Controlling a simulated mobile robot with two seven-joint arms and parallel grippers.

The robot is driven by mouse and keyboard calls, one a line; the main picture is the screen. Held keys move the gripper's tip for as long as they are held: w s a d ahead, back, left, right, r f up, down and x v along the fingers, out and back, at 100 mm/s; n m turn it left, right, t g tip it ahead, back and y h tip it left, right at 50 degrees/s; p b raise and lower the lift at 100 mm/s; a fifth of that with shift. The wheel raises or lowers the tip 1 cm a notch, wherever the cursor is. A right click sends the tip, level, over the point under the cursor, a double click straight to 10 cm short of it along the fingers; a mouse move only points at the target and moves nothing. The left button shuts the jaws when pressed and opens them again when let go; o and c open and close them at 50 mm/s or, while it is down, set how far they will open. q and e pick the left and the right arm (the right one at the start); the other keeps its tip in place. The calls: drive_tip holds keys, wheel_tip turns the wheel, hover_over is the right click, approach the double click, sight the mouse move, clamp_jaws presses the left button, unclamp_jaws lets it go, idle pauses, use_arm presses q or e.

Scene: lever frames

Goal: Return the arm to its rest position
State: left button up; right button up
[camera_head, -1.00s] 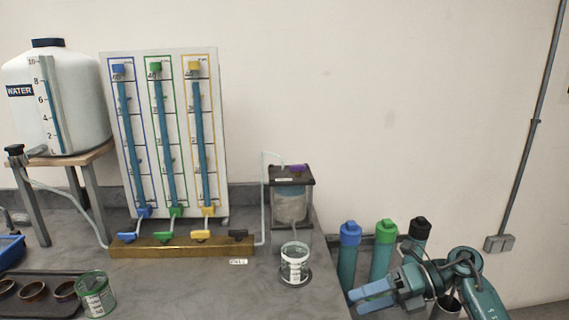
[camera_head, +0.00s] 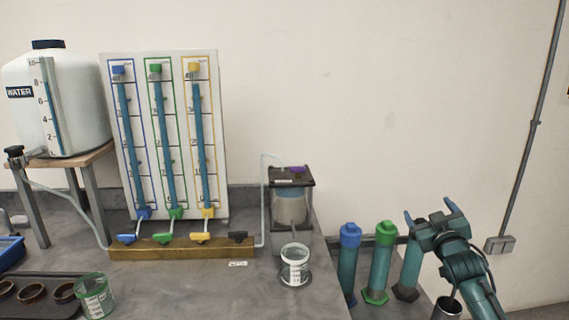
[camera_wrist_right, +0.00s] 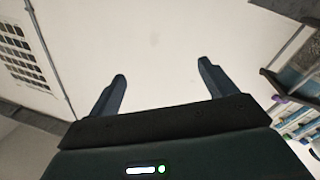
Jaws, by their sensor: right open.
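My right gripper (camera_head: 430,210) is at the right of the head view, pointing up, with its two blue fingers apart and nothing between them. It is in front of the wall, above the tall cylinders, and covers the top of the rightmost one. In the right wrist view the open fingers (camera_wrist_right: 163,85) show against the bare wall. My right arm (camera_head: 466,268) reaches up from the lower right corner. My left gripper is not in view.
A grey bench holds a water tank (camera_head: 60,100), a tube panel (camera_head: 190,130), a brass valve manifold (camera_head: 180,249), a cylindrical cell (camera_head: 291,205) and a glass beaker (camera_head: 296,265). Blue-capped (camera_head: 348,262) and green-capped (camera_head: 380,265) cylinders stand near my arm. The wall above is clear.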

drive_tip(key=s+a+f+g+y, duration=0.1)
drive_tip(key=s+a+f+g, duration=0.1)
drive_tip(key=s+a+f, duration=0.35)
drive_tip(key=s+a+f+g+y, duration=0.1)
drive_tip(key=s+a+f, duration=0.1)
drive_tip(key=s+f, duration=0.55)
drive_tip(key=s+a+f+g+y, duration=0.15)
drive_tip(key=s+a+f, duration=0.25)
drive_tip(key=f, duration=0.5)
drive_tip(key=s+a+f+g, duration=0.1)
drive_tip(key=s+a+f, duration=0.1)
drive_tip(key=s, duration=0.5)
drive_tip(key=s+a+f+g+y, duration=0.1)
drive_tip(key=s+a, duration=0.3)
drive_tip(key=s, duration=0.4)
drive_tip(key=s+a+f+g+y, duration=0.1)
drive_tip(key=s+a+f, duration=0.2)
drive_tip(key=s, duration=0.4)
drive_tip(key=shift+s+a+f+m, duration=0.3)
drive_tip(key=shift+s+f+m, duration=0.05)
drive_tip(key=shift+m, duration=0.05)
drive_tip(key=shift+g, duration=0.25)
drive_tip(key=shift+r, duration=0.1)
